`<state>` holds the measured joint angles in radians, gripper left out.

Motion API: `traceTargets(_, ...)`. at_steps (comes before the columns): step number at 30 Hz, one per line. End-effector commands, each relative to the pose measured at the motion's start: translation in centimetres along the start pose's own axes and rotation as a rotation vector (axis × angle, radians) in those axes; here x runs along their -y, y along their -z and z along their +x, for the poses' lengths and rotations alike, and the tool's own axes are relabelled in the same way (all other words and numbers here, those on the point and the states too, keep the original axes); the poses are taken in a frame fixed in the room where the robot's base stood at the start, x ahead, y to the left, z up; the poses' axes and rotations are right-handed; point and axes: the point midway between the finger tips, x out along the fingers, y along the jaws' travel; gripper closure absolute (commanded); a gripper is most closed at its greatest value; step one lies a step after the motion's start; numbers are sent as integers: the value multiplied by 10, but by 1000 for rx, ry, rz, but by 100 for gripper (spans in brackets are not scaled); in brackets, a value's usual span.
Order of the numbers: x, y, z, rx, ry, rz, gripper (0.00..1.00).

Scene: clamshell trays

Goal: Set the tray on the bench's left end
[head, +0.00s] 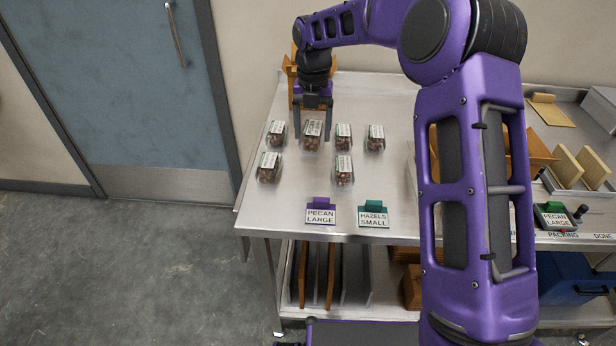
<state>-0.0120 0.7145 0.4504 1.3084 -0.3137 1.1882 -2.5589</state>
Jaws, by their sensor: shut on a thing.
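My gripper (313,134) points down over the back row of clear clamshell trays on the metal bench (262,212). It is shut on a clamshell tray (312,143) with brown nuts and a white-and-green label. I cannot tell whether this tray touches the bench top. Beside it in the back row are a tray (276,134) on the left and trays (343,137) and (375,138) on the right. Nearer the front are a left tray (268,167) and a right tray (344,171), with bare metal between them.
A purple "PECAN LARGE" sign (321,214) and a teal "HAZELS SMALL" sign (374,216) stand at the front edge. My arm hides the bench's middle. The left front corner is clear.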

Motion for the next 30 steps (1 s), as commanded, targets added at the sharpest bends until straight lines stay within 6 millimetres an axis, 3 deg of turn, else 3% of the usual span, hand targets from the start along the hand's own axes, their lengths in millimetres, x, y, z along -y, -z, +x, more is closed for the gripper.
traceTargets(8, -3, -1, 11, -2, -3, -67, 86)
traceTargets(27, -4, -1, 102, -1, -3, -67, 86)
traceTargets(30, -4, -1, 105, 1, -3, -66, 86)
